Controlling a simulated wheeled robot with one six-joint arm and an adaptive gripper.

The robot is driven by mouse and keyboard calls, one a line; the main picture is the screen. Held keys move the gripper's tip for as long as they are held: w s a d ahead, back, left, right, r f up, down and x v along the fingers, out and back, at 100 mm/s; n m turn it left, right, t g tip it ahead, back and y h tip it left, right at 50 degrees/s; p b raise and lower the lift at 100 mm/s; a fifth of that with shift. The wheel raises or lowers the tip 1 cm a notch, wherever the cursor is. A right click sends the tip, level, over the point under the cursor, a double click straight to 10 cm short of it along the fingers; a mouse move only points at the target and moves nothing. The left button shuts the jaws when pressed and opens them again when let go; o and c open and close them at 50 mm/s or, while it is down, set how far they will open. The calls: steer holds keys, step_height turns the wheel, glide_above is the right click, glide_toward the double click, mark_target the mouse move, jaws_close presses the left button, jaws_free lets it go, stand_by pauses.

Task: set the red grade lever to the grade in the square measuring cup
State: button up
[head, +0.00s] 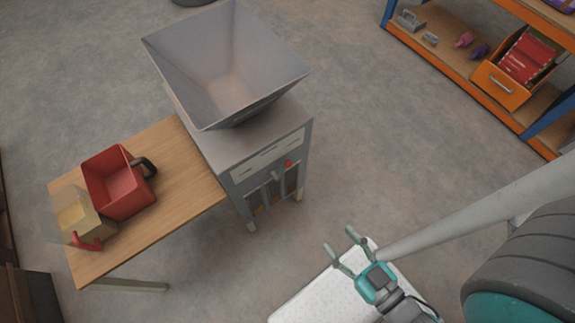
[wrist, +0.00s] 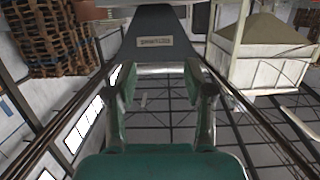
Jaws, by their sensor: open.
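The sack filler (head: 262,140) is a grey machine with a large open hopper (head: 228,65) on top. A small red knob, which looks like the red grade lever (head: 288,163), sits at the right of its front panel; the scale marks are too small to read. A red square container with a dark handle, perhaps the measuring cup (head: 118,183), stands on the wooden table; I cannot make out any grain in it. Beside it is a tan boxy thing with a red handle (head: 75,212). My gripper (head: 339,239) is open and empty, apart from the machine at its lower right. Its fingers frame the wrist view (wrist: 161,82).
The wooden table (head: 175,180) adjoins the machine's left side. A white speckled slab or sack (head: 310,297) lies below my gripper. A shelf (head: 465,83) with an orange bin (head: 502,82) stands at upper right. The floor between shelf and machine is clear.

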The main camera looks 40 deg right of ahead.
steer(key=w+d+f+m+t+h, duration=0.1)
steer(key=w+d+f+t, duration=0.1)
steer(key=w+f, duration=0.8)
steer(key=y, duration=0.2)
glide_toward(288, 163)
steer(key=shift+w+d+f, duration=0.1)
steer(key=shift+w+f, duration=0.15)
steer(key=shift+w, duration=1.45)
steer(key=shift+w+f, duration=0.2)
steer(key=shift+w, duration=1.55)
steer(key=shift+w+d+f, duration=0.1)
steer(key=shift+w+f, duration=0.15)
steer(key=shift+w, duration=1.45)
jaws_close()
